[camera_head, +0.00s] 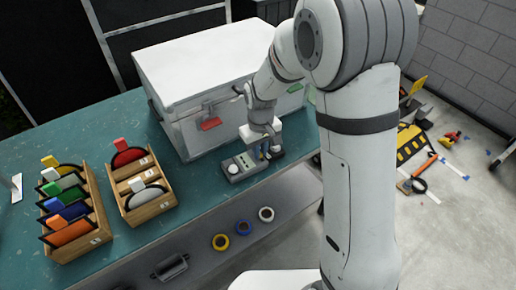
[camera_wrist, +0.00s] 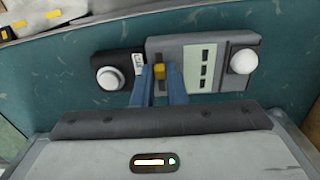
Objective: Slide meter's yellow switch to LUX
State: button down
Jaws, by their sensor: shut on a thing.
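The meter (camera_wrist: 180,50) is a grey box on the teal bench, with a white dome at one end and a pale panel with several dark marks. It also shows in the head view (camera_head: 243,162). Its yellow switch (camera_wrist: 159,69) sits in a dark slot. My gripper (camera_wrist: 159,82) has its two blue fingers shut on the switch, one on each side. In the head view my gripper (camera_head: 264,152) reaches down to the meter, and the switch is hard to make out there. The small print by the slot is too blurred to read.
A dark unit with a white round knob (camera_wrist: 109,75) sits beside the meter. A large white case (camera_head: 215,75) stands close behind. Wooden racks (camera_head: 150,203) with coloured items stand to the left. Tape rolls (camera_head: 243,227) lie on the lower ledge. Bare bench lies between racks and meter.

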aim_at(263, 161)
jog(key=shift+s+d, duration=0.4)
jog(key=shift+s, duration=0.25)
jog(key=c, duration=1.4)
grip_release()
jog(key=shift+c, duration=0.2)
jog(key=shift+r, duration=0.15)
notch_tip(263, 161, up, 8)
jog(key=shift+f+b, duration=0.2)
jog(key=shift+b, duration=0.1)
